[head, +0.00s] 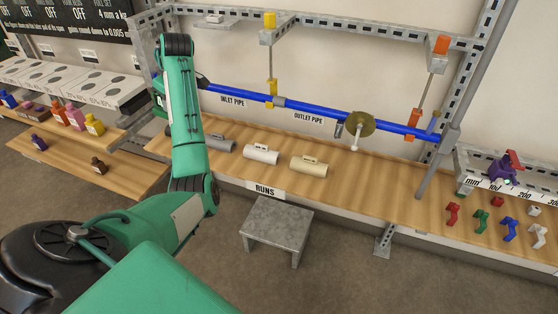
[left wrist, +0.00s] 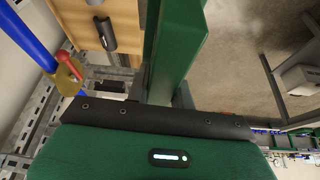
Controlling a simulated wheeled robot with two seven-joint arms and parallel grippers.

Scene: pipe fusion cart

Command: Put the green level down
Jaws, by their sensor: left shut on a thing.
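The green level (left wrist: 175,45) is a long, dark green bar in the left wrist view, running up out of the top edge. My left gripper (left wrist: 163,88) is shut on it, and the bar covers much of the fingers. In the head view my left arm reaches up in front of the left end of the wooden shelf (head: 385,187). The gripper and the level cannot be made out clearly there. My right gripper is not in view.
A blue pipe (head: 320,112) with a brass disc (head: 360,123) crosses above the shelf. Grey (head: 219,143), white (head: 261,154) and cream (head: 308,166) runs lie on the shelf. A grey stool (head: 277,222) stands in front. Coloured clips lie at the right; the shelf between is clear.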

